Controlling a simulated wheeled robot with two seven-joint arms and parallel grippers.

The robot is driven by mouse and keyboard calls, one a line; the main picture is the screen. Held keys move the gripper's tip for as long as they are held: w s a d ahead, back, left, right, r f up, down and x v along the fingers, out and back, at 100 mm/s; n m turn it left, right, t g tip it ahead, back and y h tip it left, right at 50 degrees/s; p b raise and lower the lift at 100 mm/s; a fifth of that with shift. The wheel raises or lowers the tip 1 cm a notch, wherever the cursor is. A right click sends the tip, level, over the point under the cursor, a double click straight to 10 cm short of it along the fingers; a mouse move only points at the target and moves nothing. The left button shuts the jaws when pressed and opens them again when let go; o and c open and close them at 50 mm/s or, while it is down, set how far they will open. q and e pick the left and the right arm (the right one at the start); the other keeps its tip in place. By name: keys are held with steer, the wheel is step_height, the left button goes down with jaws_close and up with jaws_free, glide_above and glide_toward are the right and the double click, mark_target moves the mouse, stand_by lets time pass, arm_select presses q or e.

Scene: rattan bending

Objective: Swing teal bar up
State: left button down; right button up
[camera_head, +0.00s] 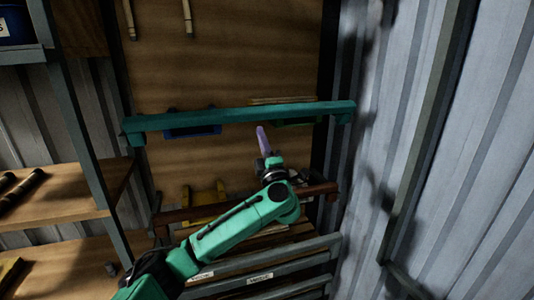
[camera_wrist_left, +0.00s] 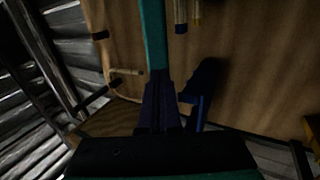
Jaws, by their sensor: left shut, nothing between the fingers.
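The teal bar (camera_head: 235,113) runs nearly level across the wooden back panel in the head view, with a bent-down end at each side. In the left wrist view the teal bar (camera_wrist_left: 153,38) runs from the top edge down to my fingertips. My left gripper (camera_head: 261,130) has purple fingers and points up just below the bar, right of its middle. Its fingers are shut with nothing between them; they also show in the wrist view (camera_wrist_left: 159,82). I cannot tell whether the fingertips touch the bar. My right gripper is not in view.
A blue holder (camera_head: 192,131) and a yellow object (camera_head: 204,205) sit at the panel. A brown rail (camera_head: 318,190) and grey slats (camera_head: 300,248) lie lower down. Shelves (camera_head: 65,200) stand at the left. A corrugated metal wall (camera_head: 480,180) closes the right side.

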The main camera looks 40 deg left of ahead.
mark_target(253, 121)
arm_select(q)
steer(key=shift+x, duration=0.9)
steer(key=shift+a+r, duration=0.2)
steer(key=shift+r, duration=0.3)
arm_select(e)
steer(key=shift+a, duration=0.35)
arm_select(q)
steer(key=shift+w+a, duration=0.1)
steer(key=shift+w, duration=0.05)
